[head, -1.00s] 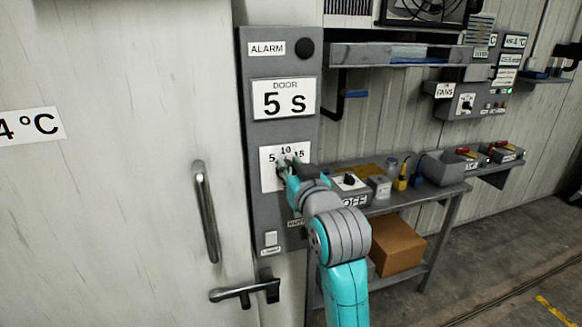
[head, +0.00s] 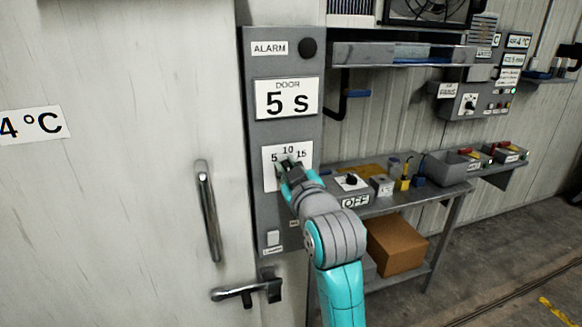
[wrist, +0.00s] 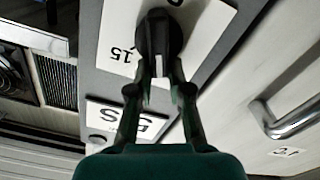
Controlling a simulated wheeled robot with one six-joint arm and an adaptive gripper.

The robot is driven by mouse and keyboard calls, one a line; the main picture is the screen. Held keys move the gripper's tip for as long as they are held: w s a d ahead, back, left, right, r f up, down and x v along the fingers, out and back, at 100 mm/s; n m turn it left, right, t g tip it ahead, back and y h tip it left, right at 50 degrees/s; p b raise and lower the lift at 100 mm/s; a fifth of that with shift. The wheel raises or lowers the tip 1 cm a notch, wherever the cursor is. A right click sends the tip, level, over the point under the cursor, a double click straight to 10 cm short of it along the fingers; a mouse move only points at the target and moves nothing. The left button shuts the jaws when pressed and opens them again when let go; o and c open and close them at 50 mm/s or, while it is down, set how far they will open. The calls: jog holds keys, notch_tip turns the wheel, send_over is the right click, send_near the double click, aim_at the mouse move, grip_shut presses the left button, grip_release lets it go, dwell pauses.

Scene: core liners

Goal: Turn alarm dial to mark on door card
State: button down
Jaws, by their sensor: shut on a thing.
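The door card (head: 286,100) reads "DOOR 5 S" on the grey alarm panel (head: 255,150). It also shows upside down in the wrist view (wrist: 132,122). Below it is a white dial plate (head: 268,176) marked 5, 10 and 15. My gripper (head: 287,170) is at this plate and hides most of the dial in the head view. In the wrist view, the black alarm dial (wrist: 158,35) sits between my gripper's fingertips (wrist: 160,66), which are shut on it. I cannot tell which mark the dial points at.
A door handle (head: 208,212) and a lever latch (head: 245,291) are left of and below my arm. A round black alarm part (head: 307,48) is at the panel's top. A bench (head: 400,200) with an OFF switch box (head: 352,184) stands to the right.

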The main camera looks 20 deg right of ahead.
jog(key=shift+w+a+f+n, duration=0.1)
jog(key=shift+a+f+n, duration=0.15)
jog(key=shift+n, duration=0.8)
jog(key=shift+a+f+n, duration=0.1)
jog(key=shift+f+n, duration=0.1)
jog(key=shift+n, duration=0.85)
jog(key=c, duration=1.1)
grip_release()
jog(key=shift+s, duration=3.75)
